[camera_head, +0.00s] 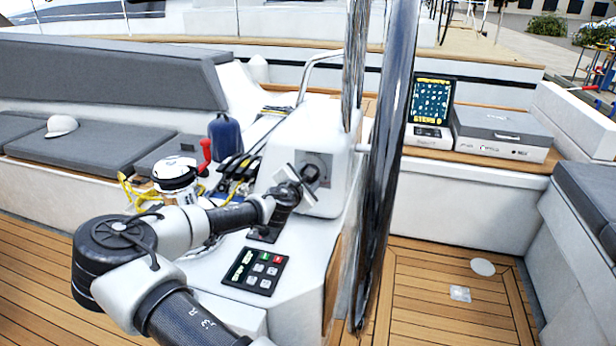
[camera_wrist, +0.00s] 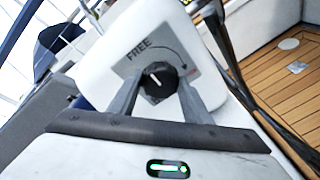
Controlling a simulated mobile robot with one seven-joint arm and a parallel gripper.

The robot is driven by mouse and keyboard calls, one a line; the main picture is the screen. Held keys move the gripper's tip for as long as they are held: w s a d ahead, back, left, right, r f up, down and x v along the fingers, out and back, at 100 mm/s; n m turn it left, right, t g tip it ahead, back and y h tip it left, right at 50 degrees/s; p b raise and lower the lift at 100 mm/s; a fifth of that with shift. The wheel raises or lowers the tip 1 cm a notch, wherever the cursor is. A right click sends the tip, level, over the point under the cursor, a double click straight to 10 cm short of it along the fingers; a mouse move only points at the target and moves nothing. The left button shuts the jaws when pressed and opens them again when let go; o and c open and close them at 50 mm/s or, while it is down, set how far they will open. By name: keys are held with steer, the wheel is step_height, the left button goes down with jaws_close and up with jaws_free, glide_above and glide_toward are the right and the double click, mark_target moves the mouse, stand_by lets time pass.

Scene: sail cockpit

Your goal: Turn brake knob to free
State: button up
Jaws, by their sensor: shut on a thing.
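The brake knob (camera_wrist: 159,86) is black and round, with a white mark that slants toward the upper left in the wrist view. It sits on a grey plate on a white housing (camera_wrist: 118,62). The word FREE and a curved arrow are printed above it. My gripper (camera_wrist: 160,92) has one finger on each side of the knob and is shut on it. In the head view the knob (camera_head: 311,173) shows on the housing's face, partly hidden by my gripper (camera_head: 300,181).
A black keypad (camera_head: 254,271) lies on the console below. A dark shiny post (camera_head: 383,190) stands right of the housing. A winch (camera_head: 174,174) with a red handle (camera_head: 206,152) and ropes are at the left. Open teak floor (camera_head: 430,300) lies at the right.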

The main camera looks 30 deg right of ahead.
stand_by(0.5)
steer(key=o, duration=1.1)
steer(key=shift+c, duration=0.2)
steer(key=p+v, duration=0.2)
steer(key=v, duration=1.5)
steer(key=shift+a, duration=0.25)
